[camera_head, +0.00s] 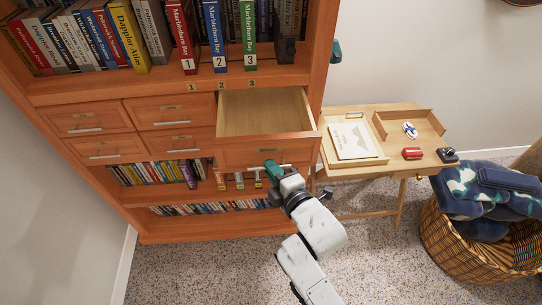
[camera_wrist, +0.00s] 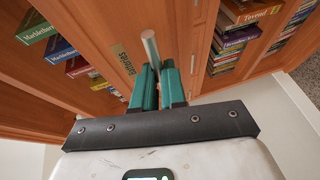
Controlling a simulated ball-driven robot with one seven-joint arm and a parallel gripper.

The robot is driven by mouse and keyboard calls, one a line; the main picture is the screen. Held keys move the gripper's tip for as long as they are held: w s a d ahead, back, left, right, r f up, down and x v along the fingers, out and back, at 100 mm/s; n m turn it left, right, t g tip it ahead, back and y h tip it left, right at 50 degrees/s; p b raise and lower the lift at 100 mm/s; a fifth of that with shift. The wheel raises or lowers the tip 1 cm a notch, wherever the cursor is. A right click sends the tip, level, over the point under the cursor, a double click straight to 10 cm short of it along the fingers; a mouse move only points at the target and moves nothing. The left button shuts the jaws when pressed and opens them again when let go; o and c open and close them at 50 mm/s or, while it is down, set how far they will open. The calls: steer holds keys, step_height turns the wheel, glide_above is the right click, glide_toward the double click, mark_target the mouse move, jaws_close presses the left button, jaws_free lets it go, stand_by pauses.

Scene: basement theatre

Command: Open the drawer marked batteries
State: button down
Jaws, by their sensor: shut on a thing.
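The batteries drawer (camera_head: 265,115) is the upper right drawer of the orange wooden cabinet. It stands pulled well out, and its visible pale wooden inside is empty. In the wrist view its front carries a label (camera_wrist: 123,59) reading "Batteries" beside a metal bar handle (camera_wrist: 150,46). My gripper (camera_head: 269,166) is at the drawer front, with its green fingers shut on the handle; they also show in the wrist view (camera_wrist: 158,80). The fingers and wrist hide part of the handle and front in the head view.
Shut drawers (camera_head: 87,117) are at left. Books fill the shelves above and below. At right stand a small wooden table (camera_head: 385,119) with trays and small items, and a wicker basket (camera_head: 470,253) with blue cloth. Speckled floor is clear in front.

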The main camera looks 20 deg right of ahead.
steer(key=shift+s+a+f, duration=0.1)
steer(key=shift+s+a, duration=0.2)
steer(key=shift+s, duration=0.55)
steer(key=c, duration=1.2)
jaws_free()
steer(key=s+d+r+b, duration=0.1)
steer(key=s+r, duration=0.1)
steer(key=s, duration=0.8)
steer(key=shift+s, duration=0.25)
